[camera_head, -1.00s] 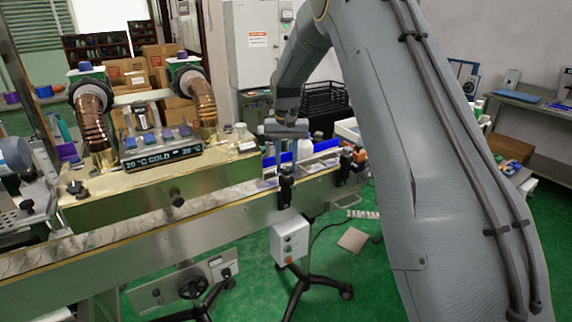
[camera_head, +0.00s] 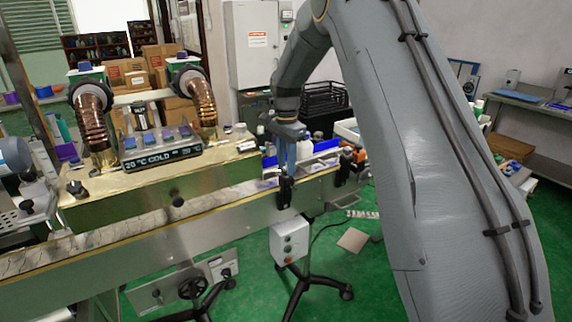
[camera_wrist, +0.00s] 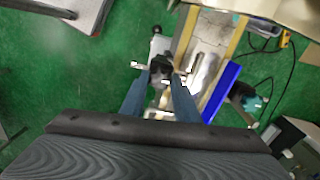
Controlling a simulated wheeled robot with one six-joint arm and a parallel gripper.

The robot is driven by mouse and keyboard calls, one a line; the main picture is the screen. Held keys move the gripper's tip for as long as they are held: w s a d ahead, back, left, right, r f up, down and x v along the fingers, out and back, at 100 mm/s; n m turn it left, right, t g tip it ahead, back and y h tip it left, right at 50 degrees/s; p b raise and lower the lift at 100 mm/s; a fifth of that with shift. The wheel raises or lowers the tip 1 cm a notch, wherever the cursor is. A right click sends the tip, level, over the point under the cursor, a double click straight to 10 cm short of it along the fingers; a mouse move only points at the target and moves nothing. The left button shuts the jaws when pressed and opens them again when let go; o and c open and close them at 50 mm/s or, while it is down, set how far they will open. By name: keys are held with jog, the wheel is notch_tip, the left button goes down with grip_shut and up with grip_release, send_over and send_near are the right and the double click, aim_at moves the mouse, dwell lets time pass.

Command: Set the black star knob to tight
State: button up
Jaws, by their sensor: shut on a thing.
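The black star knob (camera_wrist: 161,66) shows in the wrist view between the two blue-grey fingers of my gripper (camera_wrist: 159,78). The fingers are closed on it from both sides and partly cover it. In the head view my gripper (camera_head: 286,174) points down at the conveyor's near side, over a black clamp fitting (camera_head: 286,192). The knob is mostly hidden by the fingers there. I cannot read any tight or loose marking on it.
The conveyor (camera_head: 130,225) runs from left to right with a metal side rail. A blue guide rail (camera_wrist: 222,88) lies beside my gripper. A second black clamp (camera_head: 342,168) stands to the right. A grey control box (camera_head: 289,240) hangs below on a tripod.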

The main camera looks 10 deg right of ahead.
jog(key=shift+m, duration=0.6)
jog(key=o, duration=1)
jog(key=shift+o, duration=0.2)
notch_tip(320, 180, up, 8)
jog(key=shift+f+b, duration=0.1)
jog(key=shift+b, duration=0.9)
jog(key=shift+s, duration=0.1)
